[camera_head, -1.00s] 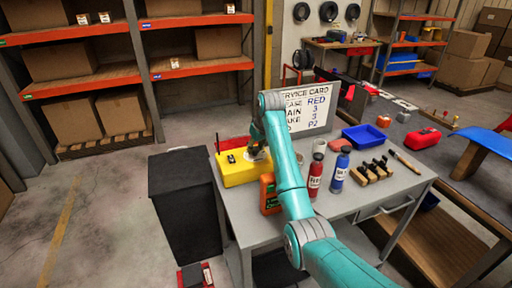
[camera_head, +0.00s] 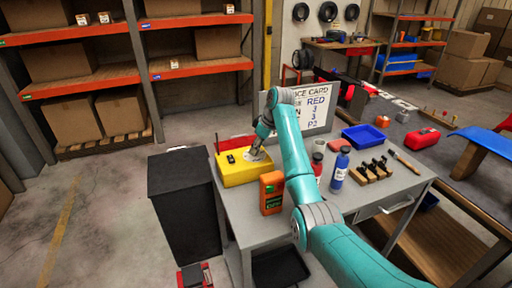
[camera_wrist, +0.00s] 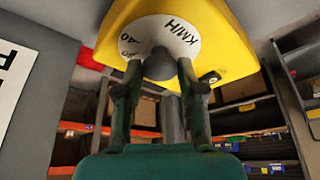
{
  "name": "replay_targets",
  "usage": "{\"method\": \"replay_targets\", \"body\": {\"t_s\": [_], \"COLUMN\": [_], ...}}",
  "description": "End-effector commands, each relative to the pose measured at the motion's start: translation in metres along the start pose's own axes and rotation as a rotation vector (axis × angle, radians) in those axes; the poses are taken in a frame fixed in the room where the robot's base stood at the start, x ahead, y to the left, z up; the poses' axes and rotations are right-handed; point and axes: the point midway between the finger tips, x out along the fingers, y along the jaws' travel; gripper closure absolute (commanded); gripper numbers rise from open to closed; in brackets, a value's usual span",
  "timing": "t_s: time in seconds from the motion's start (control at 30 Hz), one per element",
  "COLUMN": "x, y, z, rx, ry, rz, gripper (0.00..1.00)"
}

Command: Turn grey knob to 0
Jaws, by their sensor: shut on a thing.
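The yellow box (camera_head: 236,174) stands on the left end of the grey table. It also shows in the wrist view (camera_wrist: 228,32), with a white round dial (camera_wrist: 178,30) marked KM/H and numbers partly hidden. The grey knob (camera_wrist: 159,65) sits at the dial's middle. My gripper (camera_wrist: 158,78) is shut on the knob, one finger on each side. In the head view my gripper (camera_head: 256,150) reaches down to the box's top right part, and the knob is hidden there. I cannot read which number the knob points to.
An orange bottle (camera_head: 271,193) stands just in front of the box. A red bottle (camera_head: 317,163), a blue bottle (camera_head: 340,170) and a blue tray (camera_head: 364,136) stand to the right. The service card (camera_head: 317,105) stands behind my arm.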

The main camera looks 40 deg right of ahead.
Motion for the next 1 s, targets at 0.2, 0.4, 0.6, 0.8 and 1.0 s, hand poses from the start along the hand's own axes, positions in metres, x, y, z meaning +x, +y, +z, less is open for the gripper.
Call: {"method": "replay_targets", "body": {"t_s": [0.2, 0.4, 0.6, 0.8, 1.0], "x": [-0.0006, -0.0001, -0.0001, 0.0002, 0.0006], "y": [0.0022, 0.0031, 0.0042, 0.0048, 0.0051], "z": [-0.001, -0.0012, -0.0019, -0.0024, -0.0026], "rx": [-0.189, -0.362, -0.517, -0.635, -0.709], "ry": [0.0, 0.0, 0.0, 0.0, 0.0], "rz": [-0.079, -0.152, -0.215, -0.264, -0.294], "gripper": [0.96, 0.96, 0.96, 0.96, 0.96]}}
